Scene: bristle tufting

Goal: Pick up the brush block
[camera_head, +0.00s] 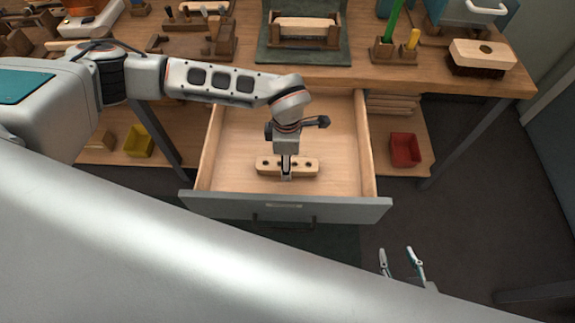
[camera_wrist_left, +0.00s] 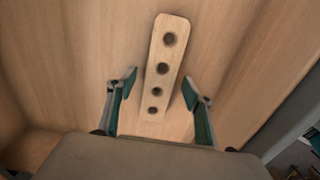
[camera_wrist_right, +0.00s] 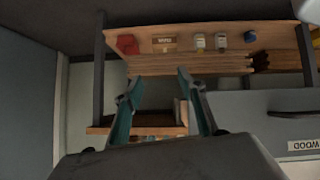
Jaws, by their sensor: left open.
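The brush block (camera_head: 265,164) is a pale wooden bar with a row of dark holes, lying in the open drawer. My left gripper (camera_head: 286,173) reaches down over its middle and hides part of it. In the left wrist view the block (camera_wrist_left: 163,55) runs lengthwise between the fingers of my open left gripper (camera_wrist_left: 158,80), with a visible gap on both sides. I cannot tell how far the fingertips are above the drawer floor. My right gripper (camera_head: 396,252) is open and empty, in front of the drawer to the right; its fingers also show apart in the right wrist view (camera_wrist_right: 160,77).
The drawer's front panel (camera_head: 290,208) and wooden side walls surround the block. Above it, the bench holds a wooden fixture (camera_head: 305,42) on a green mat and a dark-bristled brush (camera_head: 482,55). A red bin (camera_head: 405,149) and a yellow bin (camera_head: 139,141) sit on the lower shelf.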

